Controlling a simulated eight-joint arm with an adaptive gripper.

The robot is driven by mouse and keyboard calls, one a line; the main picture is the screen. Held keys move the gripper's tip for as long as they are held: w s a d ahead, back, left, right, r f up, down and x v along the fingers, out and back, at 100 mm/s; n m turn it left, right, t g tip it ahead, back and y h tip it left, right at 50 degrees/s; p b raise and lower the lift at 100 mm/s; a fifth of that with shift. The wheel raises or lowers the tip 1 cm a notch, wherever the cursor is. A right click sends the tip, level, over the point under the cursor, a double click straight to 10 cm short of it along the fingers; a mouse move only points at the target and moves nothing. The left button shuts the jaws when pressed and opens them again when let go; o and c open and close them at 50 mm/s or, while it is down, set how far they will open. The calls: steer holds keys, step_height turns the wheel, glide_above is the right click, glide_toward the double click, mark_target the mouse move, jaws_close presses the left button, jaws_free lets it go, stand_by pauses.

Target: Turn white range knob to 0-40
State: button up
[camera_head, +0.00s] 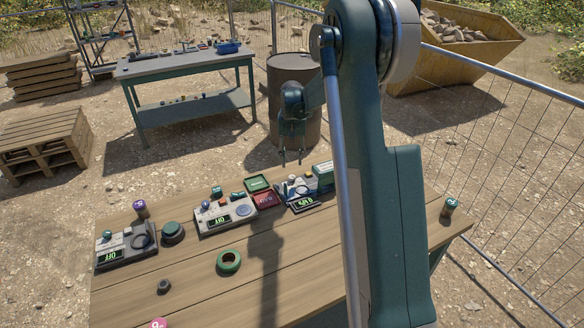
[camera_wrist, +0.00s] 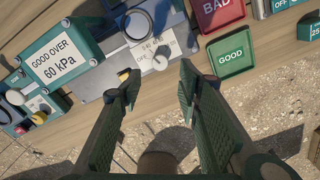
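The white range knob (camera_wrist: 160,58) sits on a light grey panel in the wrist view. My gripper (camera_wrist: 158,72) is open, with one finger on each side of the knob in the picture; no contact shows. In the head view my gripper (camera_head: 290,159) points down above the far edge of the table, near the instrument (camera_head: 298,188) that carries a lit display. The knob is too small to make out clearly there.
A sign reading GOOD OVER 60 kPa (camera_wrist: 61,59) stands beside the knob. Green GOOD (camera_wrist: 231,54) and red BAD (camera_wrist: 221,11) trays lie on the other side. Other instruments reading OFF (camera_head: 225,214) and a green tape roll (camera_head: 229,261) share the wooden table.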

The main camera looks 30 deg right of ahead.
steer(key=shift+r, duration=1.75)
steer(key=s+a+r+n+t, duration=0.1)
steer(key=s+a+r+t, duration=0.1)
steer(key=s+a+r, duration=0.65)
steer(key=s+a+r+n+t, duration=0.1)
steer(key=s+a+r+n, duration=0.1)
steer(key=s+a+r, duration=0.65)
steer(key=s+a+f+t, duration=0.1)
steer(key=s+a, duration=0.1)
steer(key=s, duration=0.7)
steer(key=s+a+f+n+t, duration=0.1)
steer(key=s+a, duration=0.1)
steer(key=s, duration=0.8)
steer(key=s+a+f+n+t+b, duration=0.1)
steer(key=s+a+t, duration=0.1)
steer(key=s, duration=0.8)
steer(key=shift+a+f, duration=0.25)
steer(key=shift+f, duration=0.15)
